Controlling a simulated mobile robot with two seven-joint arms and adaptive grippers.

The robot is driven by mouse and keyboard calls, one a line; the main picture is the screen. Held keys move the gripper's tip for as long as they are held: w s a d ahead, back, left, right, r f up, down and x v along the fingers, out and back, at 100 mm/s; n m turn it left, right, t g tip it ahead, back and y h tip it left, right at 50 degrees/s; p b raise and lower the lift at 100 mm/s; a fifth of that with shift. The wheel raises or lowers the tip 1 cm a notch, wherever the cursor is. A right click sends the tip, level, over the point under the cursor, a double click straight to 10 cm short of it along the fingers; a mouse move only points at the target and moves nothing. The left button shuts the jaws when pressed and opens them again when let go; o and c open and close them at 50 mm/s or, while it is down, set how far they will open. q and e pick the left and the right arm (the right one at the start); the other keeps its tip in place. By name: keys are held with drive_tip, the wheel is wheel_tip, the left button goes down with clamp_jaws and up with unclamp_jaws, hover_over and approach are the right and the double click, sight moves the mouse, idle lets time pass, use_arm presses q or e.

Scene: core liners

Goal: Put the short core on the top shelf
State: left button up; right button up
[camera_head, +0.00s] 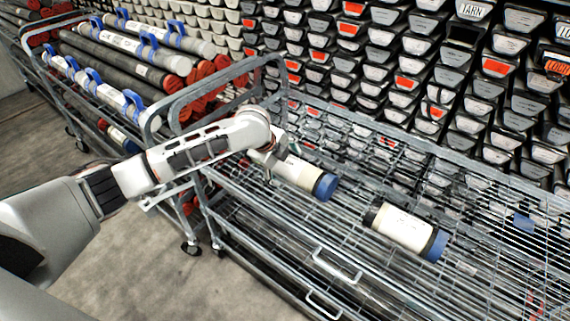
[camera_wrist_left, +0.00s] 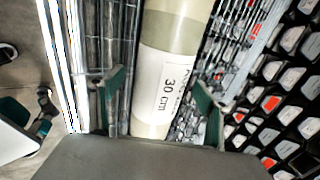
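A short core (camera_head: 298,173) with a pale label and a blue end cap is at my left gripper (camera_head: 274,153). The left wrist view shows its tube (camera_wrist_left: 163,75), marked "30 cm", between the two green-edged fingers. A gap shows on each side of the tube, so the gripper looks open around it. I cannot tell whether this core rests on the mesh. Another short core (camera_head: 402,228), with a pale label and a blue cap, lies on the wire mesh shelf (camera_head: 290,240) to the right. My right gripper is not in view.
A cart (camera_head: 153,125) at the left carries several long dark cores with red ends and blue clamps. A wall of stacked trays (camera_head: 400,80) stands behind the mesh shelf. Metal hoop handles (camera_head: 335,265) stick up at the shelf's front. Bare mesh lies around the right core.

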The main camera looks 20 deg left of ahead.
use_arm(q)
drive_tip(key=shift+r, duration=0.1)
drive_tip(key=v, duration=1.2)
drive_tip(key=s+d+f+n, duration=0.1)
drive_tip(key=s+d+f, duration=0.1)
drive_tip(key=s, duration=0.1)
drive_tip(key=s+d+f+n+t, duration=0.1)
drive_tip(key=s+d+f+n, duration=0.1)
drive_tip(key=s+f, duration=0.1)
drive_tip(key=s+d+f+n+t+h, duration=0.1)
drive_tip(key=s+d+f, duration=0.1)
drive_tip(key=s+f, duration=0.1)
drive_tip(key=shift+s+d+n, duration=0.2)
drive_tip(key=shift+n, duration=0.2)
drive_tip(key=s+a+f+n+y, duration=0.3)
drive_tip(key=s+a+n+y, duration=0.15)
drive_tip(key=s+a, duration=0.55)
drive_tip(key=s+a+f+n+y, duration=0.3)
drive_tip(key=s+a+n, duration=0.3)
drive_tip(key=s+a, duration=0.4)
drive_tip(key=w+d+f+n+t+h, duration=0.1)
drive_tip(key=d+f+h, duration=0.5)
drive_tip(key=d+f, duration=0.7)
wheel_tip(320, 180, down, 3)
drive_tip(key=shift+w+r+n+t, duration=0.15)
drive_tip(key=shift+w+n+t, duration=0.2)
drive_tip(key=shift+n+t, duration=0.55)
